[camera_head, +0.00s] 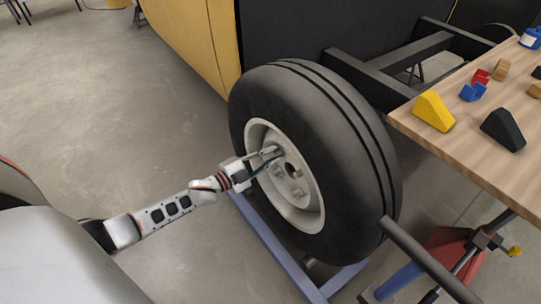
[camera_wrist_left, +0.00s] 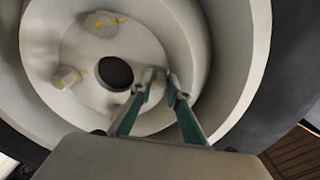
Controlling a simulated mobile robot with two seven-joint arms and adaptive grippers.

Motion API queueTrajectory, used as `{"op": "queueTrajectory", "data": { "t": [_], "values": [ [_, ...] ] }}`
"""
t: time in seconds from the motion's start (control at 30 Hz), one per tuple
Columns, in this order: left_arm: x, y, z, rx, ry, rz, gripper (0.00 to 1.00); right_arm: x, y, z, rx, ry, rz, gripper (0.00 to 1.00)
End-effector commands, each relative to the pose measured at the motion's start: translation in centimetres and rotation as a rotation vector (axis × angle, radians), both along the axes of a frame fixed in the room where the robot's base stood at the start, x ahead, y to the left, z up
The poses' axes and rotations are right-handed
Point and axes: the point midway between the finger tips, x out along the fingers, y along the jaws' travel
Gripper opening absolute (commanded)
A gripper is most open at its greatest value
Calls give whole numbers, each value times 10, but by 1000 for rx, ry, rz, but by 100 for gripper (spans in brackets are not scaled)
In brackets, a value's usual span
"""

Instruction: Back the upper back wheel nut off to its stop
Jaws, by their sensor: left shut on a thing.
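The wheel (camera_head: 305,108) has a black tyre and a pale rim with a dark centre hole (camera_wrist_left: 115,72). My left gripper (camera_head: 276,152) reaches in from the left to the upper part of the wheel disc. In the left wrist view its green-sided fingers (camera_wrist_left: 160,86) are closed on a pale wheel nut at the disc, mostly hidden by the fingertips. Two other nuts with yellow marks show clear of the gripper there, one nut (camera_wrist_left: 101,23) at the top and another nut (camera_wrist_left: 68,77) at the left. My right gripper is not in view.
A wooden table (camera_head: 455,160) at the right holds a yellow wedge (camera_head: 433,112), a black block (camera_head: 503,130) and small coloured pieces. A blue stand (camera_head: 268,240) is under the wheel. A yellow panel (camera_head: 195,45) is behind. The floor at left is clear.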

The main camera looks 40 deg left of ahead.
Motion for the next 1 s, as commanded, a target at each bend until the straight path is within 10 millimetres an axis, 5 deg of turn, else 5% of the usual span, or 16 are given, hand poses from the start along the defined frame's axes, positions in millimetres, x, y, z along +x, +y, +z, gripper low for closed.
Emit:
{"op": "queueTrajectory", "data": {
  "t": [0.07,0.1,0.17,0.57,1.0],
  "values": [
    [-1,0,-1,-2,1,-1,0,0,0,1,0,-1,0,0],
    [-1,0,-1,-1,2,0,19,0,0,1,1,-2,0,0],
    [-1,0,-1,-1,2,0,32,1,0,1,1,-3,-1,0],
    [-4,1,-1,1,1,0,32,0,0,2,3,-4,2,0],
    [-75,26,-2,1,3,0,32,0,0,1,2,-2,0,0]
  ]
}}
